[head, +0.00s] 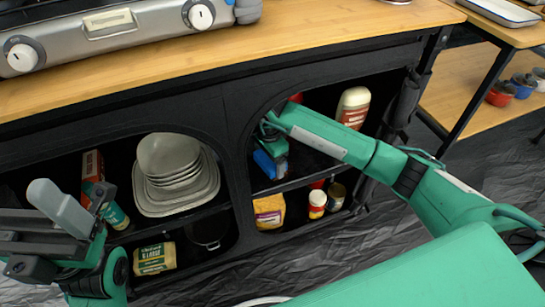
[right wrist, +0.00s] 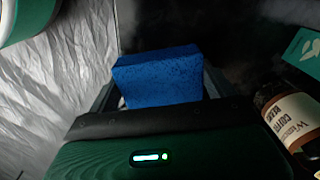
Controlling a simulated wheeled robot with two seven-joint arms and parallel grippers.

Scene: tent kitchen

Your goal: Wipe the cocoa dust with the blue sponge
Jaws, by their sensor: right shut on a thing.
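My right gripper (head: 268,162) reaches into the upper shelf of the right compartment of the black cabinet. It is shut on the blue sponge (right wrist: 157,78), whose blue edge also shows in the head view (head: 264,165). In the right wrist view the sponge sits between the fingers (right wrist: 160,95), with its textured face toward the camera. I cannot make out cocoa dust; the shelf around the sponge is very dark. My left gripper (head: 60,218) is at the lower left in front of the cabinet, and its finger gap is unclear.
A white bottle with a brown label (head: 353,107) stands right of my right gripper. A brown labelled jar (right wrist: 290,122) and teal box (right wrist: 303,48) are close in the wrist view.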

